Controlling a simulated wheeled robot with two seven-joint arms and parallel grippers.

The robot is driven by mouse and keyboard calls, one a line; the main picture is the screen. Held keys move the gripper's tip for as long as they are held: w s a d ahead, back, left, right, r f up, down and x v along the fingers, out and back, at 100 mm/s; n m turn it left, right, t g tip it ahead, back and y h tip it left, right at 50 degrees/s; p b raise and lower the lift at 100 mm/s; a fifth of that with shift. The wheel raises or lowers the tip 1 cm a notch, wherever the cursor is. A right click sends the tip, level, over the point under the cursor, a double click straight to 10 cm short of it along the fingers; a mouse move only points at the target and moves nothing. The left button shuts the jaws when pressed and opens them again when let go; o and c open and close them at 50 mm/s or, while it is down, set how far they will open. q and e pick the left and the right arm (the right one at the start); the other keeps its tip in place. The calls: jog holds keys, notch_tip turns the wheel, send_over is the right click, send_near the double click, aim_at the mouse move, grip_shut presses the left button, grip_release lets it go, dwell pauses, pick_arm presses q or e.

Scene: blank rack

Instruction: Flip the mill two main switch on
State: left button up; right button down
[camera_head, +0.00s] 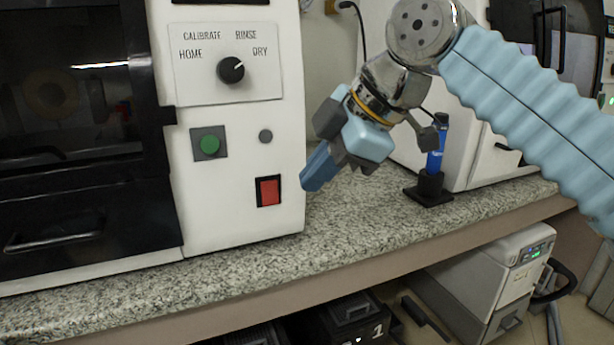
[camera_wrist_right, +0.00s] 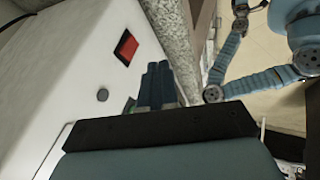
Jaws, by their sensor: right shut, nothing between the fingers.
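A red rocker switch (camera_head: 269,191) in a black frame sits low on the right of the white machine's front panel. It also shows in the right wrist view (camera_wrist_right: 126,47), up and left of the fingertips. My right gripper (camera_head: 308,182) is shut and empty, its blue fingers pointing down and left. The fingertips are just right of the machine's front edge, apart from the switch. The closed fingers also show in the right wrist view (camera_wrist_right: 158,72). No label naming mill two is readable.
The machine (camera_head: 232,215) also bears a dial (camera_head: 231,70), a green button (camera_head: 209,144) and a grey round button (camera_head: 265,136). A blue tool stands in a black holder (camera_head: 430,188) to the right. The granite counter (camera_head: 350,220) is clear in front.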

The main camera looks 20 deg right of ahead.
aim_at(270, 193)
jog(key=w+a+f, duration=0.3)
jog(key=w+f, duration=0.4)
jog(key=shift+w+b, duration=0.3)
jog(key=shift+a+r, duration=0.1)
jog(key=shift+w, duration=0.25)
